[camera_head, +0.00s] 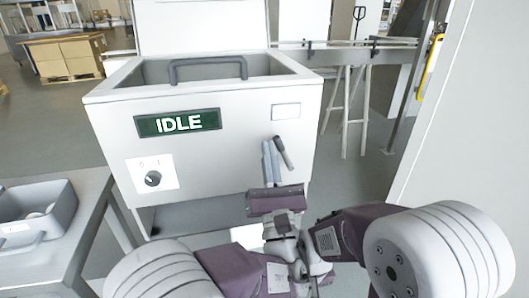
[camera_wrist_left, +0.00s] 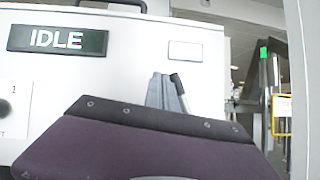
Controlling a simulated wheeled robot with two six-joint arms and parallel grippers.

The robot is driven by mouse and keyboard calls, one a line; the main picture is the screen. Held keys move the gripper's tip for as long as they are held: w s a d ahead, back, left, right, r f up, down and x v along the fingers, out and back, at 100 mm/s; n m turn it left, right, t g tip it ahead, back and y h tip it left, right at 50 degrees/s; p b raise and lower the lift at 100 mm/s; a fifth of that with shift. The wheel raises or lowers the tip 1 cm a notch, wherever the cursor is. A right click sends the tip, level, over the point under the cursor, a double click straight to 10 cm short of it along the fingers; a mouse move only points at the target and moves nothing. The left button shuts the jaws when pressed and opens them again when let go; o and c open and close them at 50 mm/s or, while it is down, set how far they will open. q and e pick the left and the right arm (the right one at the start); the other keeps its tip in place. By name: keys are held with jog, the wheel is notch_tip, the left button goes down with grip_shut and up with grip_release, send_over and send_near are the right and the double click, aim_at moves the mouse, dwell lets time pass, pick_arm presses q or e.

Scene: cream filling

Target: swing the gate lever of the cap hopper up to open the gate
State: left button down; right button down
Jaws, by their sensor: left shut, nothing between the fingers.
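The cap hopper (camera_head: 245,141) is a large white box in front of me, with a green display reading IDLE. Its gate lever (camera_head: 284,153), a short bar with a dark end, slants on the lower right of the front face. My left gripper (camera_head: 268,147) points at that face with its grey fingers shut and empty, just left of the lever. In the left wrist view the fingers (camera_wrist_left: 167,91) rise above the purple gripper body, with the dark-ended lever (camera_wrist_left: 177,81) close at their right. I cannot tell if they touch. My right gripper is not seen.
A knob (camera_head: 152,179) sits on the hopper's lower left front. A grey bin (camera_head: 62,207) stands on a table at the left. A conveyor (camera_head: 350,56) runs behind at the right, and a pale wall panel (camera_head: 470,120) closes off the right side.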

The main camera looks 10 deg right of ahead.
pick_arm(q)
jog(key=m+h, duration=0.1)
jog(key=r+m+h+p, duration=0.1)
jog(key=m, duration=0.1)
jog(key=shift+d+r+g, duration=0.2)
jog(key=shift+d+g, duration=0.1)
jog(key=shift+d, duration=0.1)
jog(key=shift+d+r+p, duration=0.25)
jog(key=shift+d+p, duration=0.4)
jog(key=shift+p, duration=0.4)
jog(key=shift+d+m+g+h+p, duration=0.15)
jog(key=shift+d+m+h+p, duration=0.1)
jog(key=shift+m+h, duration=0.25)
jog(key=shift+d+m+g+h+p, duration=0.15)
jog(key=shift+m+h+p, duration=0.15)
jog(key=shift+m, duration=0.4)
